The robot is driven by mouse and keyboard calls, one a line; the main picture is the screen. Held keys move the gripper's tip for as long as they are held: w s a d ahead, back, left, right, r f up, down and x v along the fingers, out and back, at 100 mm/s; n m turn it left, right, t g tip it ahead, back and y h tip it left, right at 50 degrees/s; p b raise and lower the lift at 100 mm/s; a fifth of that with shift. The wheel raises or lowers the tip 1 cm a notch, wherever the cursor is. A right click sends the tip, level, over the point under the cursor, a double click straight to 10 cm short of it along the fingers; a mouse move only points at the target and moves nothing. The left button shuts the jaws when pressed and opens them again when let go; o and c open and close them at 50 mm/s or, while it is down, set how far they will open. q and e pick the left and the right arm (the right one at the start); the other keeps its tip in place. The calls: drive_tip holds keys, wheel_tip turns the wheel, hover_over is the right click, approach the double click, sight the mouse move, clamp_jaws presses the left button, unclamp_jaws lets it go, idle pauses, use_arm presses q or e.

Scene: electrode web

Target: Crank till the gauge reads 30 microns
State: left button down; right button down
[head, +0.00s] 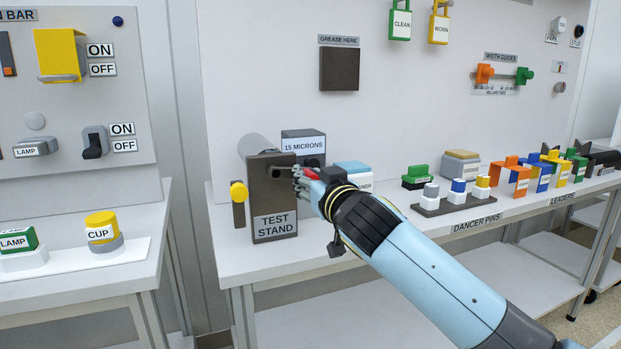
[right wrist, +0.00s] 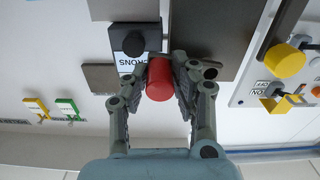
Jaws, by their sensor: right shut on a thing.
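The dark test stand (head: 273,226) stands on the bench at the left end, with a lighter cylinder (head: 257,146) at its top. The gauge (head: 304,144) behind it reads 15 MICRONS. My right gripper (head: 306,176) is at the front of the stand, shut on the red crank knob (head: 311,174). In the right wrist view the red knob (right wrist: 160,78) sits between the two fingers of the gripper (right wrist: 161,82). The crank arm is mostly hidden by the gripper in the head view. My left gripper is not in view.
A yellow knob (head: 238,191) sticks out left of the stand. A blue-topped block (head: 354,175) stands close behind my right wrist. The dancer pins (head: 458,188) and coloured leaders (head: 535,176) lie farther right. A grease pad (head: 339,69) is on the wall above.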

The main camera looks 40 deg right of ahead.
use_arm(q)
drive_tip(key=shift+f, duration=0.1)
